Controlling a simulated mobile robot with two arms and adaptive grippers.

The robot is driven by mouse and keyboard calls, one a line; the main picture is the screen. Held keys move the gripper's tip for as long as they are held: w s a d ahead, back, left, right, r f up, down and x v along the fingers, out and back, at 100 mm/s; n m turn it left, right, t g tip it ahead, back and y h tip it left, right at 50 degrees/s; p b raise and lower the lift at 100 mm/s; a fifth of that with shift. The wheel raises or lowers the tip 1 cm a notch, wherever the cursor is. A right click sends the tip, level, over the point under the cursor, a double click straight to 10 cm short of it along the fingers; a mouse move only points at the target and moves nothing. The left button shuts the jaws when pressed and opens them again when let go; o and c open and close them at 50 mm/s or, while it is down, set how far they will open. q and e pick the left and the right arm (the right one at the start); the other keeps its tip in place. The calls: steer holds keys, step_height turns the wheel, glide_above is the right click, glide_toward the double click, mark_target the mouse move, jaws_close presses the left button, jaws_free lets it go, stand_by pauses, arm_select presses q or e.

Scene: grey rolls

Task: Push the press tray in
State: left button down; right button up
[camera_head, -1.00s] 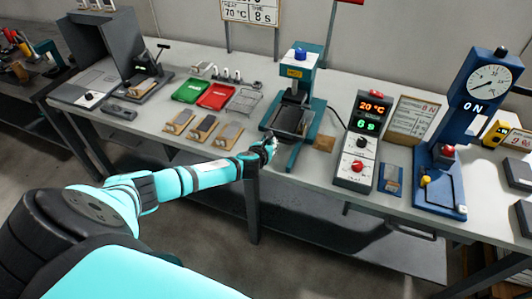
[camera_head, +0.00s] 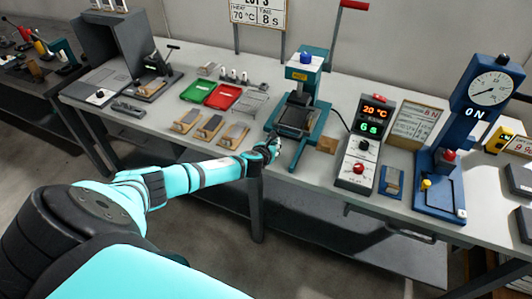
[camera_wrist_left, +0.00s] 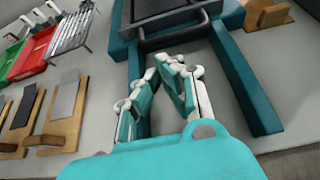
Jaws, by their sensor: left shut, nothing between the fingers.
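The teal press (camera_head: 303,75) stands on the bench with a blue knob on top and two rails reaching toward the front edge. Its dark press tray (camera_head: 295,118) lies between the rails, in front of the column. In the left wrist view the tray (camera_wrist_left: 170,38) shows its front edge at the top of the picture. My left gripper (camera_head: 276,146) is at the front of the press, by the bench edge. In the left wrist view the shut, empty fingers (camera_wrist_left: 168,72) point at the tray front from between the rails; I cannot tell whether they touch it. My right gripper is not in view.
Left of the press are wooden blocks with grey plates (camera_head: 209,127), a wire rack (camera_head: 250,103), a red tray (camera_head: 222,97) and a green tray (camera_head: 198,92). Right are a control box (camera_head: 357,160) and a blue gauge stand (camera_head: 436,180). A small brown block (camera_head: 327,145) sits beside the right rail.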

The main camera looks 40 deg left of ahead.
arm_select(q)
steer(key=v, duration=0.3)
steer(key=shift+s+d+r, duration=0.1)
steer(key=shift+d+r, duration=0.2)
steer(key=shift+r, duration=0.1)
steer(key=shift+s, duration=0.35)
steer(key=v, duration=0.3)
steer(key=shift+s+a, duration=0.15)
steer(key=shift+s, duration=0.1)
steer(key=s+d+f+n+g+h, duration=0.1)
steer(key=s+d+n+g, duration=0.2)
steer(key=s+d+n, duration=1.2)
steer(key=s+d+r+n+g+h, duration=0.1)
steer(key=s+d+r+n+g, duration=0.15)
steer(key=s+n, duration=0.55)
steer(key=s+d+r+n+g+h, duration=0.1)
steer(key=s+d+n+g, duration=0.15)
steer(key=s+n, duration=0.6)
step_height(320, 180, down, 29)
steer(key=s+g+b, duration=0.1)
steer(key=s+g, duration=0.1)
steer(key=s+a+f+g, duration=0.1)
steer(key=s+a+f, duration=0.2)
steer(key=s+f, duration=1.2)
steer(key=shift+s+a+f+m+b, duration=0.15)
steer(key=shift+s+a+m+b, duration=0.25)
steer(key=shift+s+b, duration=0.1)
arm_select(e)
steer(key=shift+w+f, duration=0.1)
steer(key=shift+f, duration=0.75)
